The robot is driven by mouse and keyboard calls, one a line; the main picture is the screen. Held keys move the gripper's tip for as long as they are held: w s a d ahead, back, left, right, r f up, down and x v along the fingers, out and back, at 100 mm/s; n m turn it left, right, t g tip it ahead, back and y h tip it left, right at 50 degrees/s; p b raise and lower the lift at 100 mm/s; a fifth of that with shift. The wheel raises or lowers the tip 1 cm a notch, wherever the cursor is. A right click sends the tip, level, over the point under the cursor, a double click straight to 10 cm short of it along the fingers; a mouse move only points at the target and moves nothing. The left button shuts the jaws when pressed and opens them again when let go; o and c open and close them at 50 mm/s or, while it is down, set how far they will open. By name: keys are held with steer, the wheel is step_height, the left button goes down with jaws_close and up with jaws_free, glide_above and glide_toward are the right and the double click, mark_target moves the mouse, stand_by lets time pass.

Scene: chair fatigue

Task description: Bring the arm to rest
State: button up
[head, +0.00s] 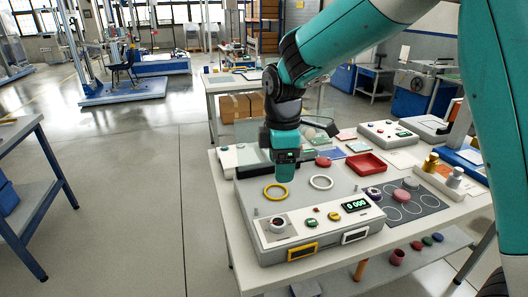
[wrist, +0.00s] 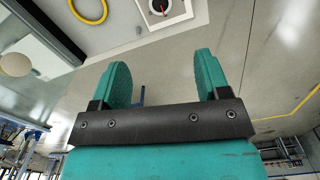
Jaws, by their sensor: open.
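My arm comes in from the upper right of the head view, and my gripper (head: 284,180) hangs over the back left part of a grey control box on the table. In the wrist view my gripper (wrist: 162,82) shows two teal fingers spread wide, with nothing between them. The control box (head: 342,196) has a yellow ring (head: 276,192) and a white ring (head: 321,182) on its top. Its sloped front carries a dial (head: 279,224), small red and green buttons and a display (head: 355,205). The gap between the fingertips and the box cannot be told.
The white table (head: 226,215) also holds a red tray (head: 366,164), a dark mat with circles (head: 420,207), yellow and grey weights and a second control box (head: 387,134) behind. Another table (head: 22,130) stands at the left. The floor between (head: 130,190) is clear.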

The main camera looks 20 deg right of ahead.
steer(key=s+a+r+m+y, duration=0.2)
steer(key=s+r+m, duration=0.1)
steer(key=s, duration=0.9)
steer(key=s+a+r+m+y, duration=0.2)
steer(key=s+m, duration=0.3)
steer(key=s, duration=0.7)
steer(key=shift+s+a+r+m, duration=0.3)
steer(key=shift+a+r+m, duration=0.05)
steer(key=shift+r+m, duration=0.1)
